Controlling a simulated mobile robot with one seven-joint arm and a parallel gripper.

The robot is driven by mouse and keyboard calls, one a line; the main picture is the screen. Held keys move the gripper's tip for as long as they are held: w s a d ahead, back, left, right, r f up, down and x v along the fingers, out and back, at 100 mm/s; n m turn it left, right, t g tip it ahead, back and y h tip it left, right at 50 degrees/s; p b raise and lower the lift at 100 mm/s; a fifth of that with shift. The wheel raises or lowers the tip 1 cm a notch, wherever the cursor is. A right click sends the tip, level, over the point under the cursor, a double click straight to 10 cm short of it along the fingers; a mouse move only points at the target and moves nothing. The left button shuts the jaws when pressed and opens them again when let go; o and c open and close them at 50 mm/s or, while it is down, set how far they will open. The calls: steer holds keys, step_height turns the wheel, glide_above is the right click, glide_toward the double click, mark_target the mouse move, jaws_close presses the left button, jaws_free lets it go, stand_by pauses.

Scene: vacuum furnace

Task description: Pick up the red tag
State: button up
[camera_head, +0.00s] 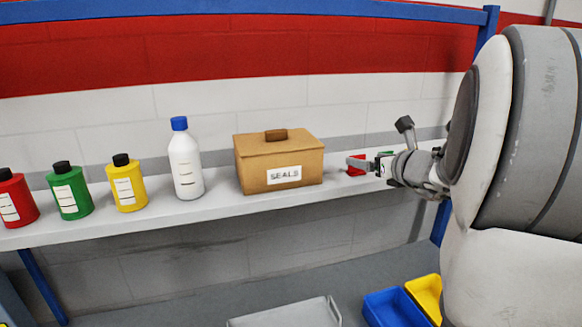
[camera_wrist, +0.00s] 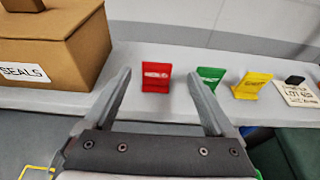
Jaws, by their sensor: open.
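The red tag (camera_wrist: 156,77) stands on the shelf to the right of the box labelled SEALS. In the wrist view it lies between and beyond my gripper's fingers, with a green tag to its right. In the head view the red tag (camera_head: 356,165) is partly hidden behind my gripper (camera_head: 366,165). My gripper is open and empty in the wrist view (camera_wrist: 160,84), its two fingers spread apart and pointing toward the shelf. I cannot tell the exact gap between the fingertips and the red tag.
The SEALS box (camera_head: 279,163) is close on the left. Right of the red tag are a green tag (camera_wrist: 210,77), a yellow tag (camera_wrist: 252,84) and a written card (camera_wrist: 297,93). A white bottle (camera_head: 186,165) and coloured bottles stand farther left. Blue (camera_head: 392,308) and yellow bins lie below.

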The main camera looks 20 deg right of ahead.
mark_target(356, 172)
steer(key=x, duration=0.2)
steer(key=b+x, duration=0.1)
steer(key=x, duration=0.2)
steer(key=shift+a+f, duration=0.2)
steer(key=shift+f, duration=0.05)
steer(key=c, duration=1.4)
steer(key=shift+r, duration=0.1)
